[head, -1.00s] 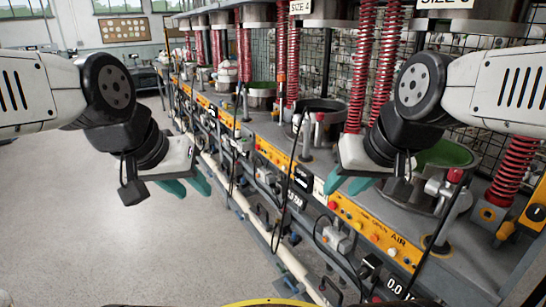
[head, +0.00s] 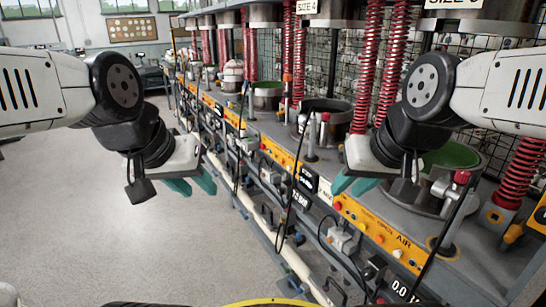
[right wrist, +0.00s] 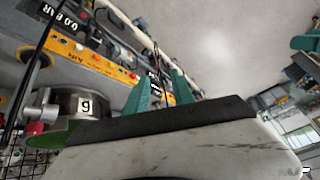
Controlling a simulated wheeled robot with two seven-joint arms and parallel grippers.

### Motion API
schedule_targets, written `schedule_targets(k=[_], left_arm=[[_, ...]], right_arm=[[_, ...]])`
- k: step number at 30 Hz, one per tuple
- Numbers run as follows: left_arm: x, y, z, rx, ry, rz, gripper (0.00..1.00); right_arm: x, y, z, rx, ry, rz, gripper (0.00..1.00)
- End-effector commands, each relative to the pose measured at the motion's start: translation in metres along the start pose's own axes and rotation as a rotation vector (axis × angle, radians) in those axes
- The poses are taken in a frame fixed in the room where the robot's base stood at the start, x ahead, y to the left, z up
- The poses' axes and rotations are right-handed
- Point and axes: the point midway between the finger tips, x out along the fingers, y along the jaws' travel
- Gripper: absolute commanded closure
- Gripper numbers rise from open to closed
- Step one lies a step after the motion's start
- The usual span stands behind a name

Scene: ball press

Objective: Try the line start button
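A yellow-orange control panel (head: 375,230) runs along the front of the press line, with a red button (head: 338,206), orange buttons and a white button (head: 396,253). I cannot read which one is line start. The panel also shows in the right wrist view (right wrist: 97,62). My right gripper (head: 352,184) is open and empty, its two teal fingers apart, in front of the line and above the panel's left end in the head view. It touches no button that I can see. My left gripper (head: 192,184) is open and empty over the floor, left of the line.
Presses with red springs (head: 365,70) and metal cups stand along the bench. A cup with a green inside (head: 450,157) is right of my right gripper. Thin black cables hang before the panels. The grey floor (head: 90,240) at left is clear.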

Motion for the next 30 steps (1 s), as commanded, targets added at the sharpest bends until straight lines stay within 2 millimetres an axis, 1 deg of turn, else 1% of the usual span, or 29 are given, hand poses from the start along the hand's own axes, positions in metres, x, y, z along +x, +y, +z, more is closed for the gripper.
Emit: schedule_targets(k=[1, 3, 4, 30], left_arm=[[0.0000, 0.0000, 0.0000, 0.000, 0.000, 0.000, 0.64], [0.0000, 0.0000, 0.0000, 0.000, 0.000, 0.000, 0.64], [0.0000, 0.0000, 0.0000, 0.000, 0.000, 0.000, 0.64], [0.0000, 0.0000, 0.0000, 0.000, 0.000, 0.000, 0.64]], right_arm=[[0.0000, 0.0000, 0.0000, 0.000, 0.000, 0.000, 0.83], [0.0000, 0.0000, 0.0000, 0.000, 0.000, 0.000, 0.97], [0.0000, 0.0000, 0.0000, 0.000, 0.000, 0.000, 1.00], [0.0000, 0.0000, 0.0000, 0.000, 0.000, 0.000, 1.00]])
